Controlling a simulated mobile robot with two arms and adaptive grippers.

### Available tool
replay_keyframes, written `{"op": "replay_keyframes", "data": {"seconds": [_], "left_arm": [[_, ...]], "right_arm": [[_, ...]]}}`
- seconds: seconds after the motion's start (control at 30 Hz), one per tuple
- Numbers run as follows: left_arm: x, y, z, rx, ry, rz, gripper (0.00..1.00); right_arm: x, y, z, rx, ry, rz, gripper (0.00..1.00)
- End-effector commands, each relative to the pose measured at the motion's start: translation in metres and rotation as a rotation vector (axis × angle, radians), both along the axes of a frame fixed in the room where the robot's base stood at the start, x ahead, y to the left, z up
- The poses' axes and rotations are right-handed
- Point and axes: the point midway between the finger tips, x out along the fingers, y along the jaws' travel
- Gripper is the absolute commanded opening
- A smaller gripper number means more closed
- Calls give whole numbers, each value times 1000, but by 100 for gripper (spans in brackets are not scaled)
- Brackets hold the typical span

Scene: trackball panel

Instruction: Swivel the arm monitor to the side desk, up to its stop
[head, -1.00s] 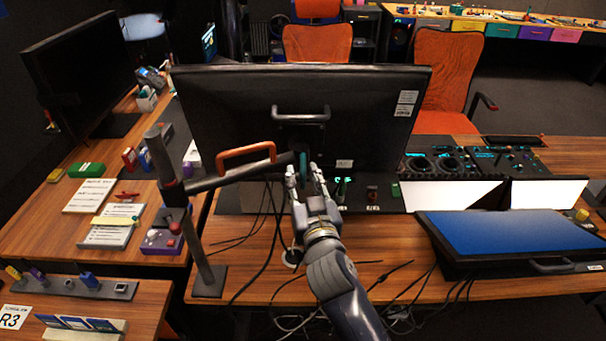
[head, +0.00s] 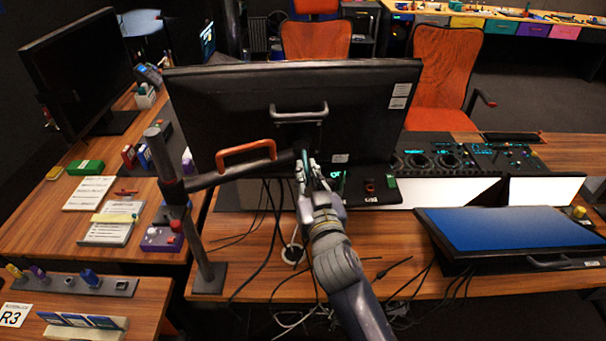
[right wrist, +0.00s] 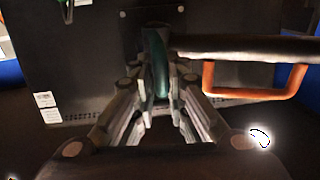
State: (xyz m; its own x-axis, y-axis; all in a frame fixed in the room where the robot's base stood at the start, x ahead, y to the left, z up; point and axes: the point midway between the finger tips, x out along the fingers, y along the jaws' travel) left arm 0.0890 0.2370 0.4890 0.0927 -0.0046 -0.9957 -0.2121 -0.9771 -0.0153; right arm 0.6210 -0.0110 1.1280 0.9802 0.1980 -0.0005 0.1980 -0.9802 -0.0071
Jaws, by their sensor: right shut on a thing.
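The arm monitor (head: 350,110) is seen from its dark back, with a grey handle (head: 299,112) on it. A dark swing arm (head: 225,176) with an orange handle (head: 245,152) joins it to an upright post (head: 190,220) at the left of the main desk. My right gripper (head: 308,172) is shut on a teal grip (right wrist: 158,65) at the monitor end of the swing arm. The fingers lie on both sides of the grip in the right wrist view. The side desk (head: 55,228) is at the left. My left gripper is out of view.
A second monitor (head: 75,70) stands on the side desk, with notepads (head: 110,222), a green box (head: 86,166) and a purple control box (head: 161,238). Loose cables (head: 268,225) hang behind the arm monitor. A blue-screen panel (head: 505,230) is at the right.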

Motion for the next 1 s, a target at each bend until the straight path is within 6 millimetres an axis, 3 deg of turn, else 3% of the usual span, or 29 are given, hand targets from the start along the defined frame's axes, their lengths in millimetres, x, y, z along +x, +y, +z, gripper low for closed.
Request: {"op": "replay_keyframes", "data": {"seconds": [0.47,0.5,0.57,0.6,1.0], "left_arm": [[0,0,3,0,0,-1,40],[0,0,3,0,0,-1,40],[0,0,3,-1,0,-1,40],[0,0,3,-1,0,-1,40],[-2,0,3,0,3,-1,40]], "right_arm": [[4,-15,0,-3,-1,-9,0],[4,-15,0,-3,-1,-9,16],[4,-15,0,-3,-1,-10,29],[4,-15,0,-3,-1,-9,31],[-3,-13,-1,0,1,-4,31]]}}
